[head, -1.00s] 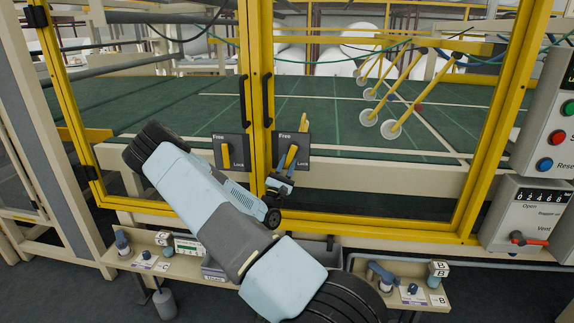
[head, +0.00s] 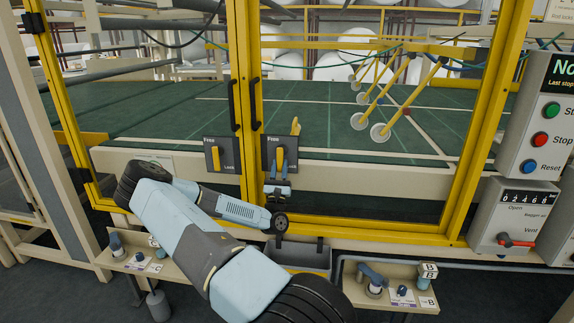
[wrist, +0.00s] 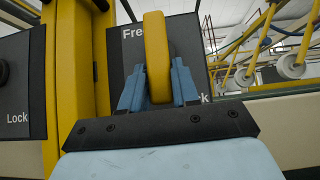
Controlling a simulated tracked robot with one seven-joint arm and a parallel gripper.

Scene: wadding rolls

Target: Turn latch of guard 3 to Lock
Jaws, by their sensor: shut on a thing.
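The right-hand latch has a yellow handle (head: 280,157) on a dark plate (head: 267,146) marked Free. My gripper (head: 281,170) comes from below and is shut on this handle. In the wrist view the blue fingers (wrist: 157,85) stand on both sides of the yellow handle (wrist: 156,45), which points nearly straight up. "Fre" shows at its left; the end of "Lock" shows at lower right, mostly hidden by a finger. A second latch handle (head: 216,158) on the left plate also stands near upright. No guard number is readable.
Yellow-framed glazed doors with black pull handles (head: 254,105) stand in front of me. A control panel (head: 548,120) and a gauge box with a red lever (head: 516,241) are at the right. Small shelves (head: 400,285) and a grey bin (head: 298,257) are below.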

